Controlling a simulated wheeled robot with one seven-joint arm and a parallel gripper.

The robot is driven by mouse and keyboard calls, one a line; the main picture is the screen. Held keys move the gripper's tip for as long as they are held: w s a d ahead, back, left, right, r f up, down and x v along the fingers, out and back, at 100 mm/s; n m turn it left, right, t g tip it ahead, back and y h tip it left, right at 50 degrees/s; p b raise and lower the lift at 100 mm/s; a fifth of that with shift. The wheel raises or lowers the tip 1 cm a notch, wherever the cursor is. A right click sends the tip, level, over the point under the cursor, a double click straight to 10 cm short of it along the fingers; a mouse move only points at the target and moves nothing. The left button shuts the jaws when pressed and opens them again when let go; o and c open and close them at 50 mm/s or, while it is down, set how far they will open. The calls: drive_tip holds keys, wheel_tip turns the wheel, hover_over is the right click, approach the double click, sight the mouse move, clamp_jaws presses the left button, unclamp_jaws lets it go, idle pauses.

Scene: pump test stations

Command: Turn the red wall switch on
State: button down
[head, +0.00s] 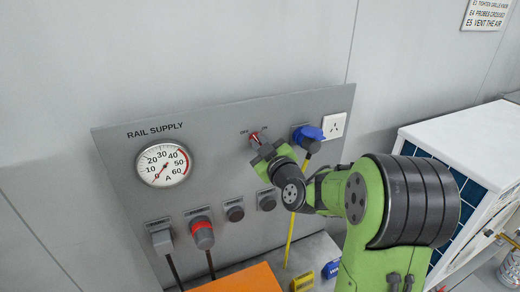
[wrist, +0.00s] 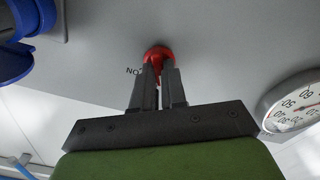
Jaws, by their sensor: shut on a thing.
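The red wall switch (head: 255,136) is on the grey "RAIL SUPPLY" panel (head: 225,137), between a small OFF label at its left and an ON label at its right, partly covered. My gripper (head: 263,151) is at the switch, its fingers shut on it. In the wrist view, which is upside down, the red switch (wrist: 157,53) shows between and above the fingertips of my gripper (wrist: 159,75), with the ON label beside it. The fingers hide much of the lever, so I cannot tell which way it leans.
A blue plug (head: 308,133) with a yellow cable is close right of the switch, beside a white socket (head: 334,126). Several plugs and sockets line the panel's lower part. A white-framed unit (head: 455,145) stands at right.

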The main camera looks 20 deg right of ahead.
drive_tip(key=m+b, duration=0.2)
drive_tip(key=m, duration=0.1)
drive_tip(key=shift+f+m, duration=0.1)
drive_tip(key=shift+m, duration=0.2)
drive_tip(key=shift+d+m+b, duration=0.15)
drive_tip(key=shift+m+b, duration=1.15)
drive_tip(key=shift+m, duration=1.55)
drive_tip(key=shift+d+m+b, duration=0.15)
drive_tip(key=shift+m+b, duration=1.1)
drive_tip(key=shift+m, duration=1.6)
drive_tip(key=c, duration=1.2)
unclamp_jaws()
